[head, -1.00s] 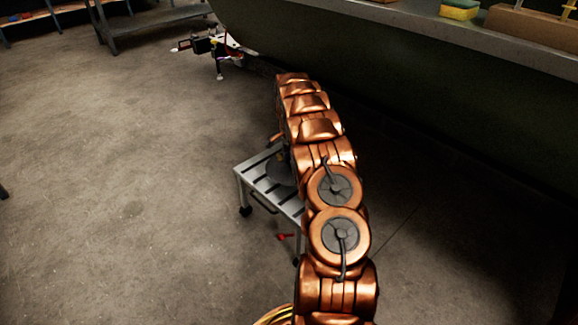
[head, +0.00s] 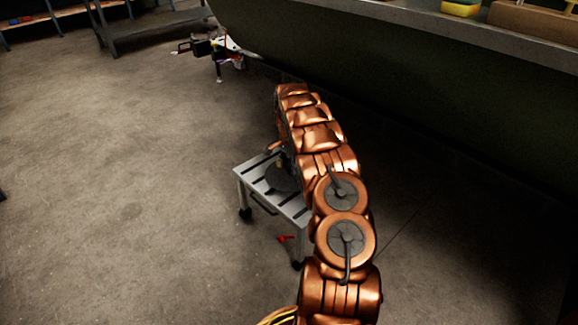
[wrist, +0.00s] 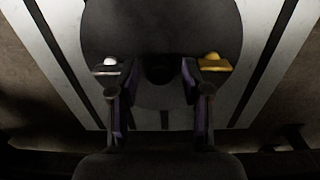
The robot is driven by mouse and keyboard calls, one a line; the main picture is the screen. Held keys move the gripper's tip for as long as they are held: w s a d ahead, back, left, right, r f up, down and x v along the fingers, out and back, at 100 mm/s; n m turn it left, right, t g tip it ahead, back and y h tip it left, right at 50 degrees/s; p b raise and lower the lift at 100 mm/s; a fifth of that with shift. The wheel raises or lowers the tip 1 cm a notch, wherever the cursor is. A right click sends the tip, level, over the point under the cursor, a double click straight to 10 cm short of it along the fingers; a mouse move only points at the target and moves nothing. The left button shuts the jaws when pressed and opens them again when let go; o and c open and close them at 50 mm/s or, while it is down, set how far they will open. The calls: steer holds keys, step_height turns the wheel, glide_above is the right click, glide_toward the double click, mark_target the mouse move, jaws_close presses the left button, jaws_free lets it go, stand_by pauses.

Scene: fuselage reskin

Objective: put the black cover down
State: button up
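The black cover is a round dark disc (wrist: 160,35) with a small dark knob at its middle. In the wrist view it lies over the pale slatted top of a small cart. My gripper (wrist: 160,68) has its two fingers apart, one on each side of the knob, with a gap showing on both sides. In the head view the cover (head: 284,180) appears flat on the cart top (head: 250,178), partly hidden by my copper arm. My gripper is mostly hidden behind the arm there.
The cart stands on wheels on a bare concrete floor, with a small red object (head: 286,239) near its lower part. A large dark green curved panel (head: 450,110) runs along the right. Open floor lies to the left. A yellow sponge (head: 461,9) sits on the ledge above.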

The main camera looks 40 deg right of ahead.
mark_target(288, 167)
steer(key=shift+r, duration=0.1)
step_height(288, 167, up, 12)
steer(key=p, duration=0.3)
stand_by(0.5)
steer(key=s+a+r+n+g, duration=0.1)
steer(key=s+a+r+n, duration=0.3)
steer(key=a, duration=0.5)
steer(key=s+a+r+n, duration=0.2)
steer(key=s+a+r, duration=0.3)
steer(key=a, duration=0.5)
steer(key=s+a+r+n+g, duration=0.1)
steer(key=s+a+r+n, duration=0.3)
steer(key=a, duration=0.5)
steer(key=s+a+n, duration=0.3)
steer(key=s+a, duration=0.2)
steer(key=s, duration=0.4)
steer(key=s+a+n+g, duration=0.1)
steer(key=s+a+n, duration=0.1)
steer(key=s+a, duration=0.3)
steer(key=s+a+n, duration=0.3)
steer(key=s+a, duration=0.2)
steer(key=s, duration=0.8)
steer(key=shift+s+a+f+n+g, duration=0.3)
steer(key=shift+f, duration=0.1)
steer(key=shift+r, duration=0.1)
